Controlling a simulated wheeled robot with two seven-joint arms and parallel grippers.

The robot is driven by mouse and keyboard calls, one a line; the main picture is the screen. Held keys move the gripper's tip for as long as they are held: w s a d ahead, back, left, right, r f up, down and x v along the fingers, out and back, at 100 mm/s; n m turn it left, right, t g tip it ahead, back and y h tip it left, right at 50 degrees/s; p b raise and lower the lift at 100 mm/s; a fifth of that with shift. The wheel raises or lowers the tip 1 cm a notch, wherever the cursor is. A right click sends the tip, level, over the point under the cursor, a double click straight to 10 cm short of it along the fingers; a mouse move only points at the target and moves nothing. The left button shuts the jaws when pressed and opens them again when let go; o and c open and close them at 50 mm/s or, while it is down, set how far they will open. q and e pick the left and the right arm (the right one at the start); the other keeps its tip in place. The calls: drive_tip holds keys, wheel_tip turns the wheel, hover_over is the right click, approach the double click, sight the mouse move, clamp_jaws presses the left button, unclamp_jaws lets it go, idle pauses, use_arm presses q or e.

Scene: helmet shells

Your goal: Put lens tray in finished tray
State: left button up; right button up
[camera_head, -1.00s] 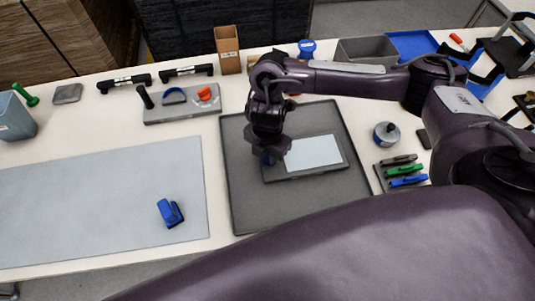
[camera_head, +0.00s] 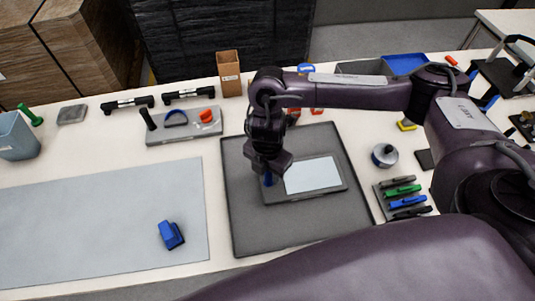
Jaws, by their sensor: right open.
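The lens tray (camera_head: 313,176), a dark flat tray with a pale rectangular panel, lies inside the large dark grey finished tray (camera_head: 248,229). It sits toward the upper middle of that tray. My right gripper (camera_head: 268,180) is over the lens tray's left end, pointing down. A small blue part shows at the gripper's tip. The gripper's fingers are mostly hidden by its own body, but it is open. My left gripper is not in view.
A grey mat (camera_head: 101,222) with a blue clamp-like object (camera_head: 171,235) lies to the left. A holder of several markers (camera_head: 403,196) and a round tape-like item (camera_head: 385,156) stand to the right. A cardboard box (camera_head: 229,73) stands behind.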

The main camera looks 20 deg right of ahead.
wheel_tip(320, 180, up, 9)
drive_tip(key=shift+f+p, duration=0.2)
drive_tip(key=shift+p, duration=0.55)
drive_tip(key=shift+r, duration=0.2)
